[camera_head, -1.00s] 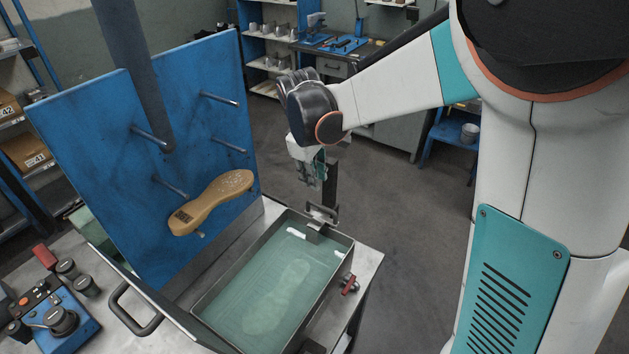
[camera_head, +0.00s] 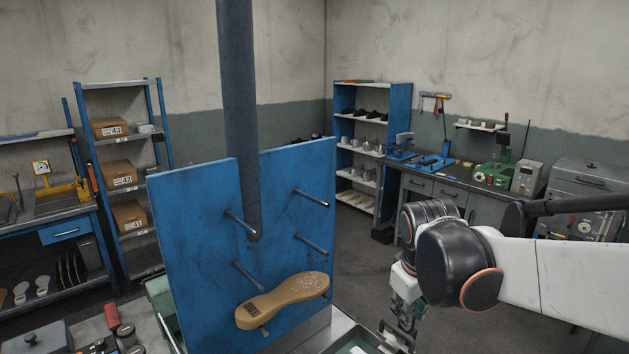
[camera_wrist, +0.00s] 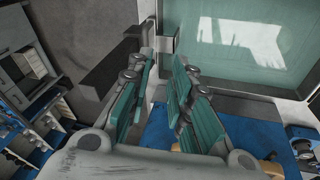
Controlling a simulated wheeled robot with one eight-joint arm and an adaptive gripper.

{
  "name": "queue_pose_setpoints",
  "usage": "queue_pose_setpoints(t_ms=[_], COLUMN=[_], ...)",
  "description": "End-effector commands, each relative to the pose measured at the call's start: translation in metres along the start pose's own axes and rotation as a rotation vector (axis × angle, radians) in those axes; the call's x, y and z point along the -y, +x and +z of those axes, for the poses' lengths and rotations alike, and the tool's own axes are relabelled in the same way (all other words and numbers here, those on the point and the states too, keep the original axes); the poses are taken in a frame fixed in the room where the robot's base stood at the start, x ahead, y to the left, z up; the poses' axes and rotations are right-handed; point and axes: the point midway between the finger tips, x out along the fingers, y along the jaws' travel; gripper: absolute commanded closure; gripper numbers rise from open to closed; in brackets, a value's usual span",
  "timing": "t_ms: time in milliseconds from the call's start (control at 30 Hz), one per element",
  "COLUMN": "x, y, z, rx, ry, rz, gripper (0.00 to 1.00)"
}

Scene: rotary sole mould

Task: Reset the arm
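My gripper (camera_head: 405,308) hangs pointing down above the far end of the mould tray (camera_head: 372,347) in the head view. Most of the tray is cut off by the lower edge. In the wrist view my gripper (camera_wrist: 157,68) has its teal finger pads apart, with nothing held between them. A grey metal bracket (camera_wrist: 160,45) at the tray's edge shows beyond the fingertips; I cannot tell how far below them it is. The tray's pale green inside (camera_wrist: 235,45) fills the upper right of that view.
A tan shoe sole (camera_head: 283,298) is at the blue upright panel (camera_head: 190,240), which has several metal pegs. A dark vertical post (camera_head: 238,120) stands at the panel. Shelves (camera_head: 372,150) and a workbench (camera_head: 455,185) line the back. The floor (camera_head: 358,255) between is clear.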

Motion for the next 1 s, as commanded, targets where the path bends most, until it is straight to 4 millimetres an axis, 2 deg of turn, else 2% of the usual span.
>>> queue_pose_setpoints(t_ms=[33,367,700,833,1000], x=[0.005,0.031,0.062,0.072,0.077], y=[0.002,0.0,0.019,0.028,0.033], z=[0.012,0.069,0.126,0.141,0.151], rx=[-0.019,-0.146,-0.278,-0.317,-0.346], ry=[0.028,0.216,0.41,0.467,0.51], rz=[0.004,0.016,0.012,0.008,0.005], gripper=[0.8,0.8,0.8,0.8,0.8])
